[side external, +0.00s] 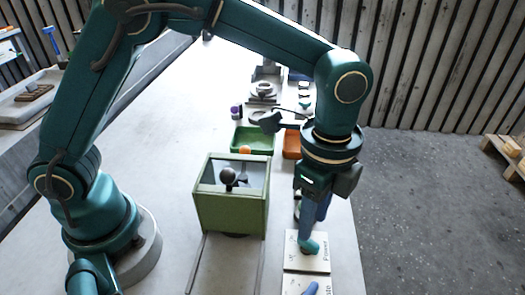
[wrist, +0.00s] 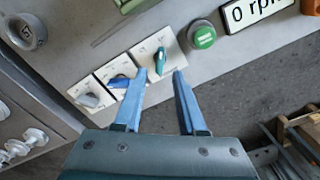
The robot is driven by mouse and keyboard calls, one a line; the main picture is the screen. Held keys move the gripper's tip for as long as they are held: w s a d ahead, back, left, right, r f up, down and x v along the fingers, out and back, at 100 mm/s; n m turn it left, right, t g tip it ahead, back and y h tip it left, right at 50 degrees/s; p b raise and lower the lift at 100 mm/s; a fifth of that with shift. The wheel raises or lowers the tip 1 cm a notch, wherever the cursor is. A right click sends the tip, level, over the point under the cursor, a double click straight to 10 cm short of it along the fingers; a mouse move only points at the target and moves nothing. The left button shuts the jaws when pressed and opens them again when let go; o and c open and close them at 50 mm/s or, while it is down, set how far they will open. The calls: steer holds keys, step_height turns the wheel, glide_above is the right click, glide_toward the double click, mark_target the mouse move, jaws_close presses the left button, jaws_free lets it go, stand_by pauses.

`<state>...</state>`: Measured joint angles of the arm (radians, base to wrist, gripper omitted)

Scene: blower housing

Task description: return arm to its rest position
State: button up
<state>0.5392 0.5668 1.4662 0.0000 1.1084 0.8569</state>
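My gripper (side external: 309,236) points down over the right part of the table, above a white switch plate (side external: 306,262) labelled Power. In the wrist view its two blue fingers (wrist: 163,76) are apart with nothing between them. A teal knob (wrist: 158,60) on a white plate lies just beyond the fingertips, nearer the left one. Whether a finger touches the knob cannot be told. The arm is bent and reaches across the table, away from any folded pose.
A green open-topped housing (side external: 230,210) with a dark ball inside stands left of my gripper. Green (side external: 252,140) and orange (side external: 291,146) trays lie behind. The wrist view shows more knobs (wrist: 90,98), a green button (wrist: 203,36) and a 0 rpm display (wrist: 258,12).

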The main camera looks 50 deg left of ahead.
step_height(320, 180, down, 6)
steer(key=shift+r, duration=0.15)
steer(key=shift+n, duration=0.6)
